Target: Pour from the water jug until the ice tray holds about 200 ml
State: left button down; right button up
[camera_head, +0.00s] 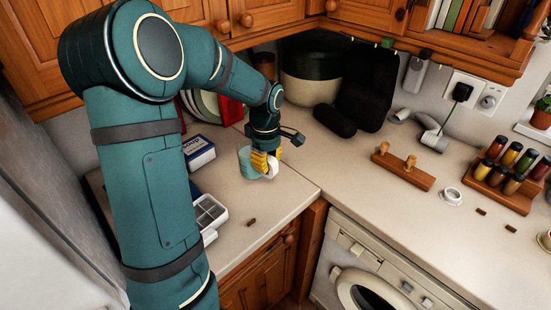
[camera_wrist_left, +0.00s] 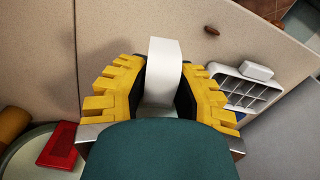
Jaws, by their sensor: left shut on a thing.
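My left gripper (camera_head: 266,164) has yellow fingers and points down over the left counter. It is shut on the water jug (camera_head: 245,162), a pale teal vessel with a white part between and beside the fingers. In the left wrist view the fingers (camera_wrist_left: 160,95) close on that white part of the jug (camera_wrist_left: 165,58). The jug looks roughly upright; its inside and water level are hidden. The ice tray (camera_head: 210,214), white with several grey compartments, lies on the counter near my arm, apart from the jug. It also shows in the wrist view (camera_wrist_left: 247,92); its water level cannot be told.
A blue and white box (camera_head: 199,152) stands behind the tray. A small brown piece (camera_head: 252,222) lies near the counter's front edge. A red thing (camera_head: 231,110) and plates (camera_head: 204,105) stand at the back. The counter right of the tray is mostly clear.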

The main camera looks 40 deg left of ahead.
pick_arm(q)
jog(key=s+a+n+t+h+p, duration=0.1)
jog(key=s+a+n+t+p, duration=0.1)
jog(key=s+n+p, duration=0.6)
jog(key=s+n, duration=0.1)
jog(key=s, duration=0.4)
jog(key=shift+s+a+f+n+t+h, duration=0.25)
jog(key=shift+a+n+t+h, duration=0.1)
jog(key=shift+n+t+h, duration=0.05)
pick_arm(e)
notch_tip(320, 180, up, 10)
jog(key=shift+w+d+r, duration=0.15)
jog(key=shift+r, duration=0.1)
jog(key=shift+f, duration=0.1)
pick_arm(q)
jog(key=b, duration=0.1)
jog(key=t+b, duration=0.1)
jog(key=b, duration=0.1)
jog(key=shift+a+r+h, duration=0.1)
jog(key=shift+r+h, duration=0.15)
jog(key=shift+h, duration=0.15)
pick_arm(e)
notch_tip(320, 180, down, 3)
jog(key=shift+f, duration=0.1)
pick_arm(q)
jog(key=shift+s, duration=0.1)
